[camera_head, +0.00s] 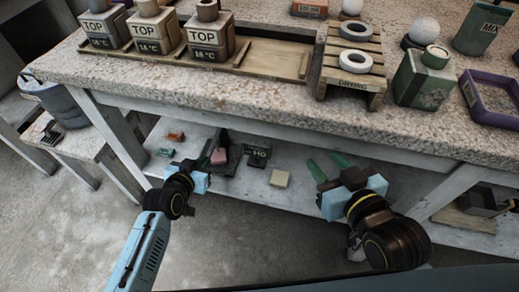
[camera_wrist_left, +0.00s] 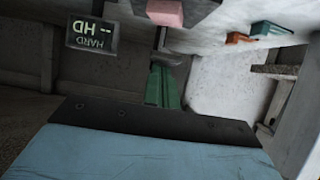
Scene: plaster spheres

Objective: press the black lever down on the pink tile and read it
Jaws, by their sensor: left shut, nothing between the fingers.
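The pink tile (camera_head: 219,157) lies on the lower shelf under the bench, by a dark upright device. It also shows at the top of the left wrist view (camera_wrist_left: 165,12). Beside it, a dark display (camera_wrist_left: 92,36) reads "HARD" and "-- HD", upside down. A thin grey-black bar (camera_wrist_left: 162,38) stands out between tile and gripper; I cannot tell surely that it is the lever. My left gripper (camera_head: 206,149) is shut and empty, its green fingers (camera_wrist_left: 164,75) pointing at the bar, contact unclear. My right gripper (camera_head: 328,164) is open and empty, to the right.
A pale yellow block (camera_head: 279,178) lies on the shelf between the grippers. Orange (camera_head: 176,136) and green (camera_head: 165,152) pieces lie left. The stone bench top (camera_head: 270,103) overhangs the shelf. A white leg (camera_head: 113,135) stands left.

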